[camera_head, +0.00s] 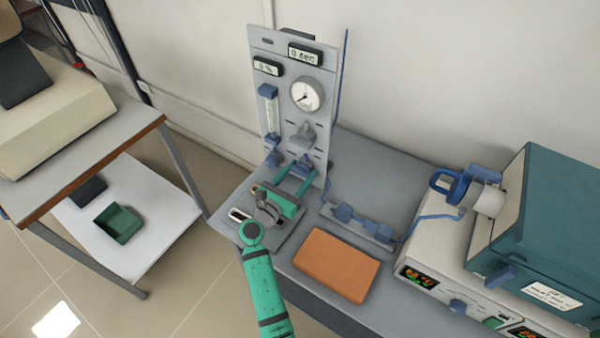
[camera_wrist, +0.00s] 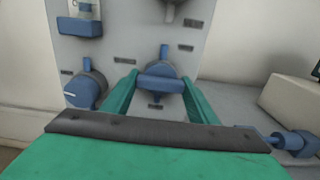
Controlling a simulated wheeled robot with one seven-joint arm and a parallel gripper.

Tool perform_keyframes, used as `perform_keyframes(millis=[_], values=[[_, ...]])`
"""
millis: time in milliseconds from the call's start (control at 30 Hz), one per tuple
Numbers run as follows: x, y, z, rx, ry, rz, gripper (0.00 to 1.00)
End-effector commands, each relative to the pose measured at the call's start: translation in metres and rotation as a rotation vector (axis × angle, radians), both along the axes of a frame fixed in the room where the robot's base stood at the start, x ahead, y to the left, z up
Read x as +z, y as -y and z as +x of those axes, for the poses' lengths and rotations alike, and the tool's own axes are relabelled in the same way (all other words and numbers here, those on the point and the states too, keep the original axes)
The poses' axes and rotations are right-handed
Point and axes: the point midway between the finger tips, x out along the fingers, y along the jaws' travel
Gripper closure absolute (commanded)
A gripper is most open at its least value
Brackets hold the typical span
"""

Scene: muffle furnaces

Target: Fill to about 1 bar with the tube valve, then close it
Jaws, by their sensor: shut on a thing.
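A grey valve panel (camera_head: 318,125) stands upright on the bench with a round pressure gauge (camera_head: 307,94). The gauge numbers are too small to read. My gripper (camera_head: 293,178) reaches the lower right blue valve knob (camera_head: 304,164). In the wrist view my gripper (camera_wrist: 159,98) has its two green fingers on either side of that knob (camera_wrist: 160,82), shut on it. The knob's bar lies roughly level, with a blue stub above it. Another blue knob (camera_wrist: 85,90) with a white mark sits to its left, untouched. Labels beside the knobs are unreadable.
A brown pad (camera_head: 336,264) lies on the bench right of my arm. Blue fittings and a tube (camera_head: 360,222) run toward the furnace (camera_head: 540,220) at the right. A side table (camera_head: 80,150) stands at the left, with a green tray (camera_head: 118,223) below.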

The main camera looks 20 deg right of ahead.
Motion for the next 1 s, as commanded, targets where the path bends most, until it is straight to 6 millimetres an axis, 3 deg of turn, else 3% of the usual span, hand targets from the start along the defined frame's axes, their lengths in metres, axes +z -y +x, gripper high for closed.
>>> perform_keyframes(millis=[367,1000], values=[[0.0000,0.0001,0.0011,0.001,0.139,0.108,0.69],[0.0011,-0.0042,0.0034,0.004,0.610,0.478,0.69]])
